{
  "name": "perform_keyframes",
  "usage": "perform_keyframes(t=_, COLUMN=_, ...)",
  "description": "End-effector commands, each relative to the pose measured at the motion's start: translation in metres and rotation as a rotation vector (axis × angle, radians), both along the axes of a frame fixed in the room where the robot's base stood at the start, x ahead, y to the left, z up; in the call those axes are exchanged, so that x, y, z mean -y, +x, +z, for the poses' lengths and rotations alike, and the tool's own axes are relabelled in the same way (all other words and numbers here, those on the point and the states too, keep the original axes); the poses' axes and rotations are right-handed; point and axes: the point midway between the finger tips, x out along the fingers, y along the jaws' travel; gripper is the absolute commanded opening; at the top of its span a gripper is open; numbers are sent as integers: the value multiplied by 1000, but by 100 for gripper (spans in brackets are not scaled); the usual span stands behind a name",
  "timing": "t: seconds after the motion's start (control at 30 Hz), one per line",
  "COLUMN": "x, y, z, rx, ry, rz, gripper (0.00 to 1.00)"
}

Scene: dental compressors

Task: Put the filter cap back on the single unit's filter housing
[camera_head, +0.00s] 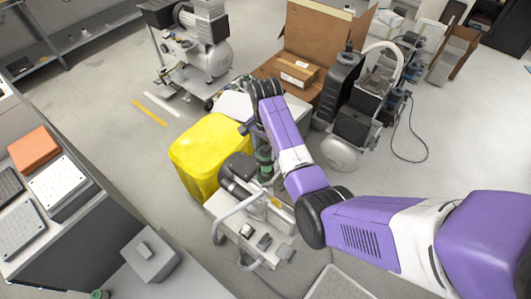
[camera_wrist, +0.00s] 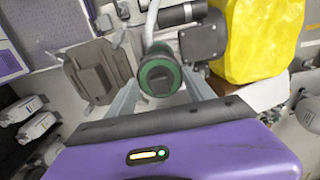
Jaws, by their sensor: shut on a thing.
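My gripper (camera_wrist: 160,82) is shut on the filter cap (camera_wrist: 158,74), a round dark piece with a green rim, held between the two grey fingers in the wrist view. In the head view the green cap (camera_head: 264,154) shows below my wrist, over the single unit. That unit (camera_head: 248,229) has a pale base with a tubular handle and dark motor parts, beside a yellow cover. The filter housing is hidden under the cap and gripper in the wrist view. I cannot tell whether the cap touches it.
The yellow cover (camera_head: 207,153) stands close to the left of my gripper. Other compressors stand at the back left (camera_head: 205,58) and back right (camera_head: 350,125). A cardboard box (camera_head: 310,35) is behind. A bench with an orange block (camera_head: 34,149) is at left. Open floor lies at right.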

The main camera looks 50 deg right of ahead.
Motion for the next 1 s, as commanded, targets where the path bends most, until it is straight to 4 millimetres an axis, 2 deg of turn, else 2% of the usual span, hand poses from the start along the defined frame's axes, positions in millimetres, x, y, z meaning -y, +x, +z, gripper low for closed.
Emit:
perform_keyframes(t=0.03, x=0, y=0, z=-13, rx=1, ry=0, rz=-3, gripper=23)
perform_keyframes(t=0.1, x=0, y=0, z=-20, rx=1, ry=0, rz=-6, gripper=23)
perform_keyframes(t=0.47, x=0, y=0, z=-35, rx=2, ry=-1, rz=-6, gripper=23)
perform_keyframes(t=1.0, x=0, y=0, z=-78, rx=2, ry=0, rz=-5, gripper=23)
